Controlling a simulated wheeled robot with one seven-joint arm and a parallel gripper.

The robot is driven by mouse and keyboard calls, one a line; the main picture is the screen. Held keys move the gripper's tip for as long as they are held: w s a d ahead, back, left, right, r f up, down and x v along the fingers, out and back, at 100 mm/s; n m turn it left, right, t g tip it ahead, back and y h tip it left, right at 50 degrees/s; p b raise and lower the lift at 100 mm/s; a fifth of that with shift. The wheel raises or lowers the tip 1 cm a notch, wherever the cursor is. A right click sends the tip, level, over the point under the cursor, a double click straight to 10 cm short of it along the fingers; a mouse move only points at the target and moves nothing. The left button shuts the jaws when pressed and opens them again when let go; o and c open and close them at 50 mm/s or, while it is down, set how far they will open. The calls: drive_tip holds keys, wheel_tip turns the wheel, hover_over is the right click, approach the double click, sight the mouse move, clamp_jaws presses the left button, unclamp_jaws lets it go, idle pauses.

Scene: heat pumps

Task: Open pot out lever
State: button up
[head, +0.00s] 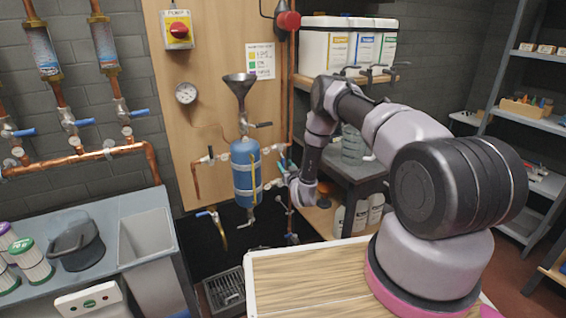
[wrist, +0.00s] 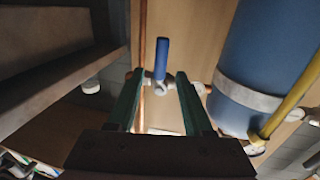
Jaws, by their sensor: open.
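The pot is a blue tank (head: 245,170) with a funnel on top, on the wooden panel in the head view. It fills the right of the wrist view (wrist: 265,60). A pipe valve beside the tank has a blue lever (wrist: 162,58), pointing up in the wrist view. I take it for the pot out lever. My gripper (wrist: 158,78) is open, its two green fingers on either side of the lever and valve, with gaps visible. In the head view my gripper (head: 284,168) is small, just right of the tank. Whether a finger touches the lever, I cannot tell.
A copper pipe (head: 290,110) runs vertically beside the tank. A shelf with white jugs (head: 345,45) is above my arm. Another blue-handled valve (head: 206,213) hangs lower left of the tank. A wooden-topped surface (head: 305,275) lies in front.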

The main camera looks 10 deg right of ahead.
sight(283, 162)
drive_tip(key=shift+w+a, duration=0.2)
drive_tip(key=shift+w, duration=1.7)
clamp_jaws()
